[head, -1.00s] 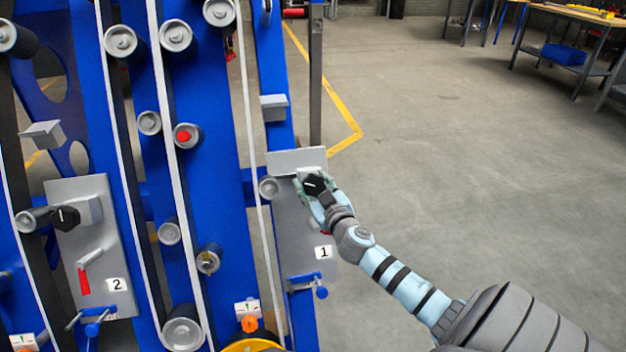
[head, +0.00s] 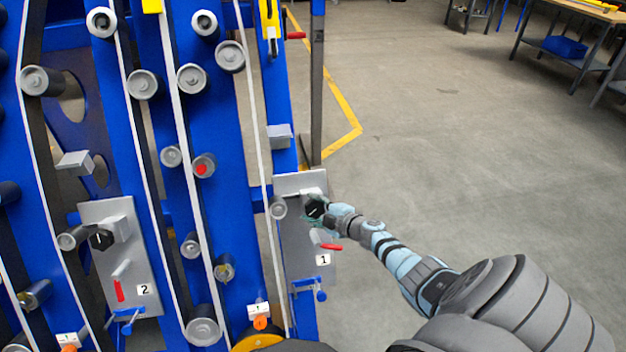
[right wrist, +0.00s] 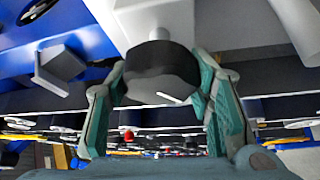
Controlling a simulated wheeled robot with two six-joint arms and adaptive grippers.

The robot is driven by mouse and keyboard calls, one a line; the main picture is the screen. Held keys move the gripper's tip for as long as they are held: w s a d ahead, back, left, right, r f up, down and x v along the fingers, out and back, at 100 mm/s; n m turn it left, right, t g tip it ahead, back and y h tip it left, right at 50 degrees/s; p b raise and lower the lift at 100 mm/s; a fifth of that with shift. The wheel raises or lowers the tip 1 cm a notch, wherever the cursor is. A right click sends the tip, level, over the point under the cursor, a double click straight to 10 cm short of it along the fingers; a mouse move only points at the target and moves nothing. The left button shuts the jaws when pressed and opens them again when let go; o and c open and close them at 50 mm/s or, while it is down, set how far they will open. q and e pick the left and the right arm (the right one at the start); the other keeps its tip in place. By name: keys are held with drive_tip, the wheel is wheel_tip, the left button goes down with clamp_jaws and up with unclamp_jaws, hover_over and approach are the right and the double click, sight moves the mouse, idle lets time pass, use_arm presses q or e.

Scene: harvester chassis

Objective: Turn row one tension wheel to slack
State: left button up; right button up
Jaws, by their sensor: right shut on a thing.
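The row one tension wheel is a black faceted knob (head: 314,208) with a white mark, on a grey block of the row one plate (head: 292,186), right of the blue frame. It fills the upper middle of the right wrist view (right wrist: 160,70), with its white mark at the lower right. My right gripper (head: 320,209) is shut on this wheel, one pale green finger on each side, as the right wrist view also shows (right wrist: 162,80). The fingers partly hide the wheel in the head view. My left gripper is not in view.
Below the wheel, a red-handled lever (head: 330,246) points right, above the label 1 (head: 323,260). A second plate (head: 145,265) at left has its own black knob (head: 101,239) and red lever (head: 119,290). The floor at right (head: 480,200) is clear.

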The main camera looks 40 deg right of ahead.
drive_tip(key=n+g+p, duration=0.1)
drive_tip(key=n, duration=0.1)
drive_tip(key=n+g+p, duration=0.1)
drive_tip(key=n+p, duration=0.1)
drive_tip(key=shift+r+y, duration=0.2)
drive_tip(key=shift+y, duration=0.2)
drive_tip(key=shift+f+n+g+p, duration=0.2)
drive_tip(key=shift+n+g+p, duration=0.7)
drive_tip(key=shift+n, duration=0.7)
drive_tip(key=o, duration=1.2)
drive_tip(key=shift+c, duration=0.2)
drive_tip(key=shift+s, duration=0.1)
